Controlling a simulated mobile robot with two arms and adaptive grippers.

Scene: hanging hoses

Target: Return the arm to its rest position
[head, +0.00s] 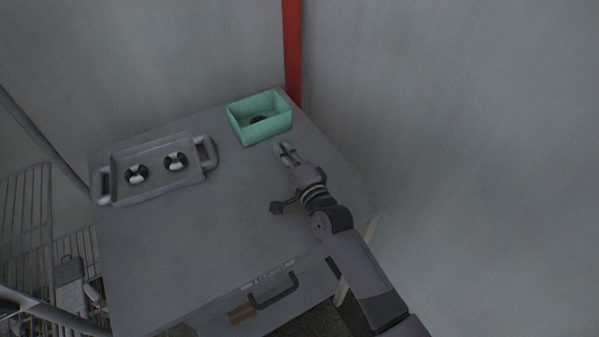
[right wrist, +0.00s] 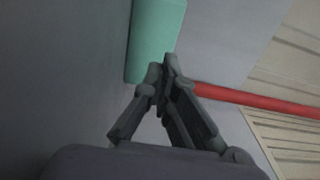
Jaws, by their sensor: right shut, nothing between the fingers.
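My right gripper (head: 287,153) is over the grey table, just in front of the green box, with its arm coming in from the lower right. In the right wrist view its fingers (right wrist: 166,72) meet at the tips, shut and empty. The green open box (head: 262,135) stands at the table's far edge with a small dark item (head: 257,119) inside. The box also shows in the right wrist view (right wrist: 155,38), beyond the fingertips. My left gripper is in neither view.
A grey tray (head: 152,194) with two handles holds two black-and-white round pieces (head: 136,174) on the left of the table (head: 215,235). A red post (head: 292,50) rises behind the box. Wire racks (head: 65,270) stand at lower left. The table's middle is clear.

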